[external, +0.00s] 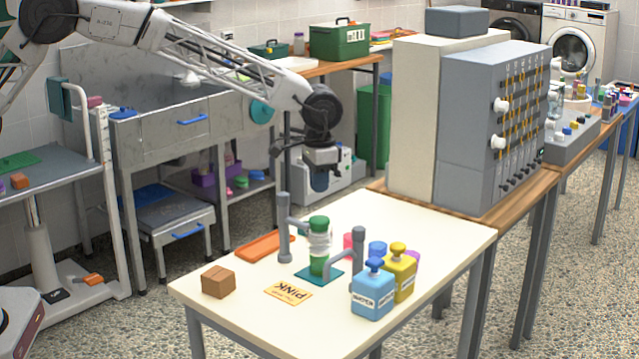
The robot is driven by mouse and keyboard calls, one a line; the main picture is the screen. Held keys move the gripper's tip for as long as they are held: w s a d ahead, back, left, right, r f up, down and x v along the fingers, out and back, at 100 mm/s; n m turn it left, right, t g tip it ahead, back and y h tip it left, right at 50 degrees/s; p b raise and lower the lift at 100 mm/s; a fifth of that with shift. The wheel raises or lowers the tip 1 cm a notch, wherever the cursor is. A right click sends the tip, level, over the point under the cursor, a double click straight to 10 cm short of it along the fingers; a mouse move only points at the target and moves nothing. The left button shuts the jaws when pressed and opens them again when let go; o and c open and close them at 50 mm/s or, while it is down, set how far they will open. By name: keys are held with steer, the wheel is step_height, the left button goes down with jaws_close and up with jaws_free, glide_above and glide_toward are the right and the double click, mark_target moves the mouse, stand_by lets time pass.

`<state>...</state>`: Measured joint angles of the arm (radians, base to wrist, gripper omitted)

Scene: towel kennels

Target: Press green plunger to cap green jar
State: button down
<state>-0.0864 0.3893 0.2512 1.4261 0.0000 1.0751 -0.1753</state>
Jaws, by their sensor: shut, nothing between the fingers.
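The green plunger (319,222) is a green cap-like piece at the top of a clear cylinder. A green jar-like body (319,264) stands directly below it on a teal pad (328,278). Grey posts with arms stand at the left (284,228) and right (358,243) of this stack. I cannot tell whether the plunger touches the jar. My gripper (322,180) points down above and behind the stack in the picture, apart from it. It is shut and empty; its fingertips are small and hard to make out against the machine behind.
A blue pump bottle (373,292) and a yellow one (400,274) stand at the right. Pink (348,241) and blue (377,249) pieces sit behind.

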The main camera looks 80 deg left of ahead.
steer(key=shift+r, duration=0.75)
steer(key=s+d+r+m, duration=0.15)
steer(key=s+r, duration=0.35)
steer(key=s, duration=0.5)
steer(key=s+d+r+t, duration=0.15)
steer(key=s+r, duration=0.25)
steer(key=s, duration=0.6)
steer(key=s+d+r, duration=0.3)
steer(key=s+r, duration=0.2)
steer(key=s, duration=0.4)
steer(key=s+d+f+m, duration=0.1)
steer(key=s+f, duration=0.2)
steer(key=s, duration=1.4)
steer(key=s+d+f+t, duration=0.1)
steer(key=s+f, duration=0.2)
steer(key=s, duration=1.5)
steer(key=shift+s+d+f+m, duration=0.15)
steer(key=shift+d+m, duration=0.1)
steer(key=shift+m, duration=0.1)
